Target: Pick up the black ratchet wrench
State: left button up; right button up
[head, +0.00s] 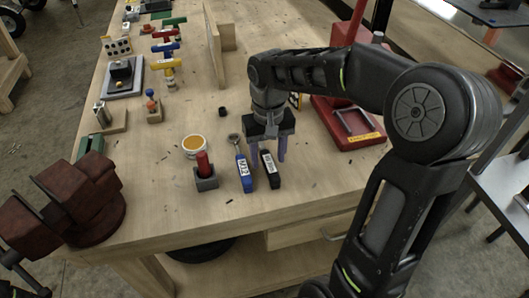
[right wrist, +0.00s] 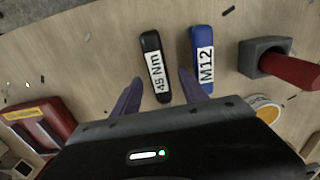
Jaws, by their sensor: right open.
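The black ratchet wrench (head: 272,172) lies on the wooden workbench near its front edge, with a white label. In the right wrist view the black wrench (right wrist: 151,44) shows the label "45 Nm". My right gripper (head: 268,156) points down over its far part, open and empty. In the right wrist view the purple fingers of my right gripper (right wrist: 158,88) stand on either side of the labelled part of the wrench. Whether they touch it I cannot tell. The wrench's far end is hidden by the gripper. My left gripper is not in view.
A blue wrench (head: 244,173) labelled "M12" lies close left of the black one. Left of it are a grey block with a red handle (head: 204,172) and a yellow-orange round tin (head: 194,145). A red tray (head: 350,125) is right; a red vise (head: 85,205) is at front left.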

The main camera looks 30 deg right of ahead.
notch_tip(320, 180, down, 2)
jog(key=shift+f, duration=0.1)
jog(key=shift+c, duration=0.5)
grip_shut()
dwell(0.5)
dwell(0.8)
